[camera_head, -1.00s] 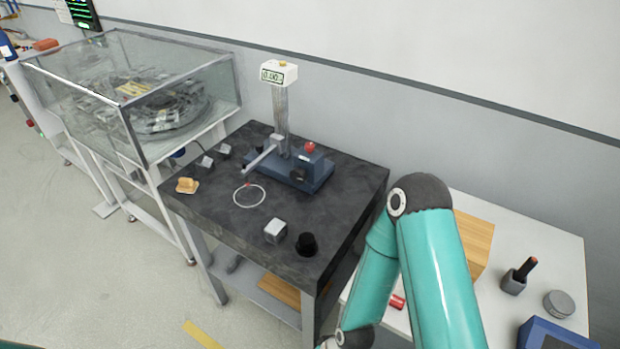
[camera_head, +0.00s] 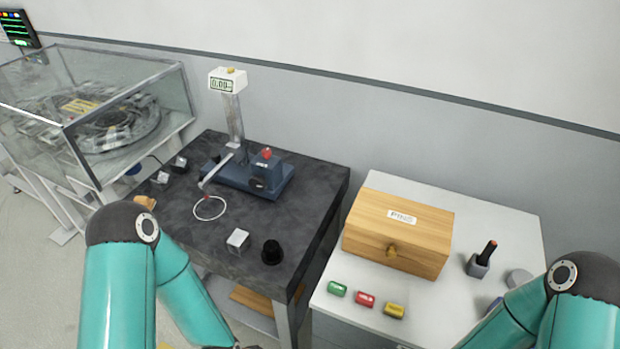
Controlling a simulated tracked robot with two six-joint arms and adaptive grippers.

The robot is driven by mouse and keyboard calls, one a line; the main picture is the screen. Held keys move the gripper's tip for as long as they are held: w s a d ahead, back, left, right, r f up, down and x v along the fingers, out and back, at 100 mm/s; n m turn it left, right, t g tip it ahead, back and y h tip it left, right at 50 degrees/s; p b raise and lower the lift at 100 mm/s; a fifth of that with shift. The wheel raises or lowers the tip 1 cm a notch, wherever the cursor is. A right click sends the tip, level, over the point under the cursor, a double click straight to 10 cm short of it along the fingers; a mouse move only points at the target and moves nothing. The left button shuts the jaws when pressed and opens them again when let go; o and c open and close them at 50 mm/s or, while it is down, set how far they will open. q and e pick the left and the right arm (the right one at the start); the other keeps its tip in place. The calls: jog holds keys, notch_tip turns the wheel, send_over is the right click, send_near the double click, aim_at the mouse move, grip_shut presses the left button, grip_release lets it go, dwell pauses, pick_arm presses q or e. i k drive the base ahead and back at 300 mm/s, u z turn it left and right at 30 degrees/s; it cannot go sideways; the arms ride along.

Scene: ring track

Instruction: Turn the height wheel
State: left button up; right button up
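The height gauge stands on the dark stone table (camera_head: 185,207). It has a blue base (camera_head: 225,177), an upright metal column (camera_head: 235,118), a display (camera_head: 227,82) on top and a slanting arm reaching toward a white ring (camera_head: 209,208). A dark round knob (camera_head: 258,184) on the front of the base's raised block may be the height wheel; it is too small to tell. A red knob (camera_head: 266,153) tops that block. My arms enter at the lower left and lower right. Both grippers are outside the picture, and neither touches the gauge in view.
A metal cube (camera_head: 237,240) and a black cylinder (camera_head: 272,252) stand near the table's front edge. The white table at right holds a wooden PINS box (camera_head: 398,232), green, red and yellow pieces, and a dark holder (camera_head: 479,265). A glass case (camera_head: 95,110) stands at left.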

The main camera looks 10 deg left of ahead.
aim_at(258, 183)
jog(key=z, duration=0.05)
jog(key=i, duration=0.25)
jog(key=z, duration=1.85)
jog(key=k, duration=2.15)
jog(key=u, duration=1.4)
jog(key=i, duration=1)
